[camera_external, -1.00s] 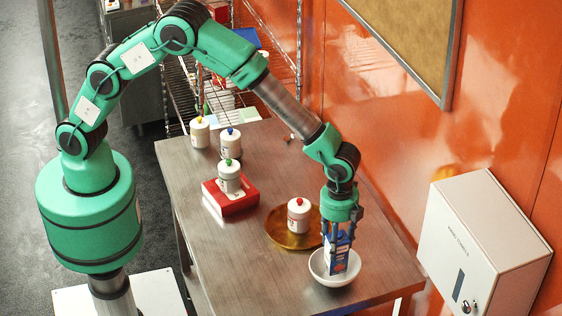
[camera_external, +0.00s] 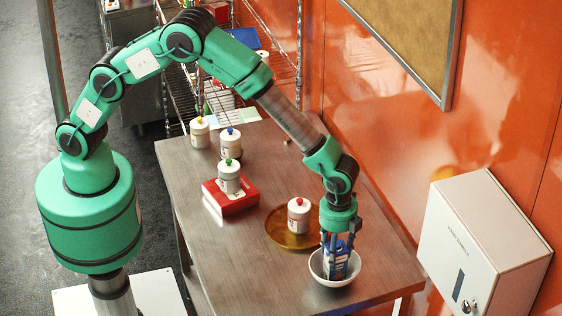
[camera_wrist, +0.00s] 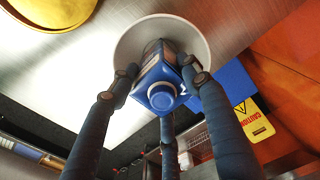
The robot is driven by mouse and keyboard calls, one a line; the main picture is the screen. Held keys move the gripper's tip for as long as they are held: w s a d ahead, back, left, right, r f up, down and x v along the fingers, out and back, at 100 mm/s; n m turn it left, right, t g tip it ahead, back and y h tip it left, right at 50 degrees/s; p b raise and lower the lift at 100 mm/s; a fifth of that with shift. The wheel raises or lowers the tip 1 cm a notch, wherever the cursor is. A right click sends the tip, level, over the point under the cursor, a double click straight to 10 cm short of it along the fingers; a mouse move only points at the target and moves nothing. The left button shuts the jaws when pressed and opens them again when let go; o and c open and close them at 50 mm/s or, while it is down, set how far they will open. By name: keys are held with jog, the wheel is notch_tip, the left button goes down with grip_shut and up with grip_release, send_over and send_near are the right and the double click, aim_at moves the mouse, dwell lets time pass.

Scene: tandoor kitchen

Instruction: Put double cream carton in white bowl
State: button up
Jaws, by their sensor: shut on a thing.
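The double cream carton (camera_external: 336,266), blue and white, is between the fingers of my gripper (camera_external: 339,250). Its lower part is inside the white bowl (camera_external: 356,272) near the front right of the table. The white bowl (camera_wrist: 130,42) shows behind the carton. My gripper is shut on the carton. The front bowl rim hides the carton's base, so I cannot tell whether it touches the bowl floor.
A round amber tray (camera_external: 277,235) with a red-capped jar (camera_external: 299,215) is just left of the bowl. A red block (camera_external: 224,206) bears a green-capped jar (camera_external: 229,176). Yellow-capped (camera_external: 200,132) and blue-capped (camera_external: 230,143) jars stand farther back. The table's front left is clear.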

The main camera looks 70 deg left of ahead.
jog(key=o, duration=1.4)
jog(key=shift+f, duration=0.1)
notch_tip(320, 180, up, 12)
jog(key=shift+r+p, duration=0.15)
jog(key=shift+p, duration=0.2)
